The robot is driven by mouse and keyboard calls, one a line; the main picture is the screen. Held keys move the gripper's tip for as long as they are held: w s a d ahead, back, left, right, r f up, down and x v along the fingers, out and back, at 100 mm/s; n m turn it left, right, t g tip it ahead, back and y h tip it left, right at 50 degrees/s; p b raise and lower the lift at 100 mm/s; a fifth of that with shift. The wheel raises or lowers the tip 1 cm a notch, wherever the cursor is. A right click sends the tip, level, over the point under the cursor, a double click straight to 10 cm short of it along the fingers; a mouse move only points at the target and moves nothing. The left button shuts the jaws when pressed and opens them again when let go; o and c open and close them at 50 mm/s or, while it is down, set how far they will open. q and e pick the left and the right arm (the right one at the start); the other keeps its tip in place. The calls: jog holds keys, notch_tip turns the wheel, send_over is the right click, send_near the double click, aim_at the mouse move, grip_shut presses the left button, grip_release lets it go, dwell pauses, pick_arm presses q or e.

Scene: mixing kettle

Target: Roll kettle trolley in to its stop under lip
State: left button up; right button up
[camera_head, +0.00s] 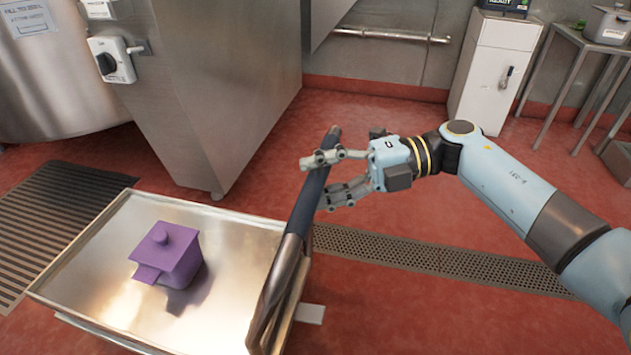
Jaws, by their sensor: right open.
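The kettle trolley (232,231) is a shiny steel tray at the lower left, with a lidded purple pot (180,264) on it. Its push handle (302,212) rises at the right side, with a dark grip. My right gripper (315,183) is open, with its fingers on either side of the dark grip; I cannot tell whether they touch it. The big round steel kettle (55,85) stands at the upper left, beyond the trolley. Its lip and the stop cannot be made out. My left gripper is out of view.
A steel cabinet (235,75) with a rotary switch (118,60) stands behind the trolley. Floor grates (50,215) lie at the left and right of centre (430,255). A white cabinet (495,75) and a steel table (570,45) stand at the back right. Red floor is open between.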

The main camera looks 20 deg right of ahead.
jog(key=shift+a, duration=0.45)
jog(key=shift+c, duration=0.4)
grip_shut()
